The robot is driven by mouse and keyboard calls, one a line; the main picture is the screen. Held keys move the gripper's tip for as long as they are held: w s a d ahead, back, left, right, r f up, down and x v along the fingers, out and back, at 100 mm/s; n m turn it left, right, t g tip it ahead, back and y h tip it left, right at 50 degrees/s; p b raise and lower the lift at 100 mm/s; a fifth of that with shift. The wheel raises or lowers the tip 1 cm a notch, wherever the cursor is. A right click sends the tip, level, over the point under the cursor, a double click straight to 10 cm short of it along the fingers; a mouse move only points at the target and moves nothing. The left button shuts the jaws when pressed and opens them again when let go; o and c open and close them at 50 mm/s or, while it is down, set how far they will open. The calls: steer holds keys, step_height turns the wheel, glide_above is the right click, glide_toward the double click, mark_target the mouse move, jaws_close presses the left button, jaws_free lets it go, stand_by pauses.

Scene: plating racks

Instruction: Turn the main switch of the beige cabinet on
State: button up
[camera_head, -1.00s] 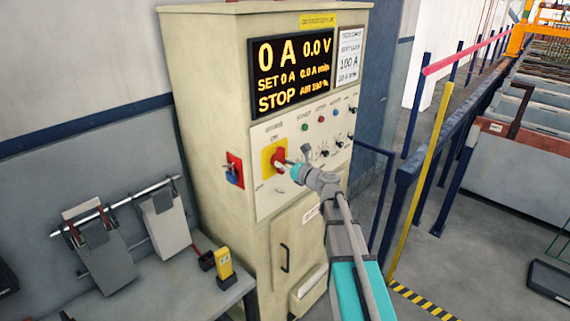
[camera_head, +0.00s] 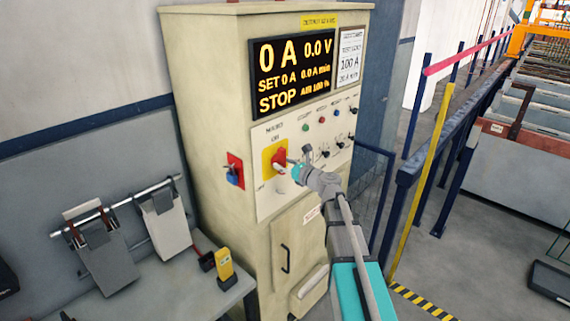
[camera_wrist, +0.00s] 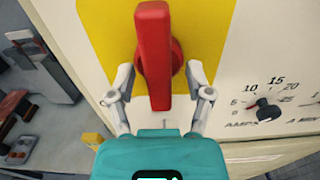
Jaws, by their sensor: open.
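The beige cabinet (camera_head: 205,90) stands in the middle of the head view. Its main switch is a red handle (camera_head: 279,156) on a yellow plate (camera_head: 267,165), with a label above. In the wrist view the red handle (camera_wrist: 153,60) stands upright on the yellow plate (camera_wrist: 103,25). My gripper (camera_head: 290,168) is open in front of the switch. In the wrist view my gripper (camera_wrist: 160,80) has one finger on each side of the handle's lower part, with gaps visible. The display (camera_head: 292,74) reads 0 A, 0.0 V and STOP.
A red plate with a blue part (camera_head: 235,171) is on the cabinet's left side. Small knobs and lamps (camera_head: 322,120) lie right of the switch. A bench (camera_head: 175,285) with a yellow device (camera_head: 224,264) stands at left. Blue railing (camera_head: 405,180) is at right.

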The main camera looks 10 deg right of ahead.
steer(key=v, duration=1.2)
steer(key=s+a+f+n+g+h+b, duration=0.1)
steer(key=s+a+f+n+g+b, duration=0.35)
steer(key=f+n, duration=0.45)
steer(key=s+a+f+n+g+h+b, duration=0.1)
steer(key=s+a+f+n+g+b, duration=0.35)
steer(key=f, duration=0.55)
steer(key=s+d+f+n+g+h+b, duration=0.2)
steer(key=s+f+n+g+h+b, duration=0.3)
steer(key=s+f+n, duration=0.5)
steer(key=shift+s+d+f+n+g+h+b, duration=0.35)
steer(key=shift+f+n+h+b, duration=0.65)
steer(key=shift+f+n+h, duration=1.3)
steer(key=shift+a+f+n+y, duration=0.15)
steer(key=shift+f+n+y, duration=0.3)
steer(key=shift+f+y, duration=0.05)
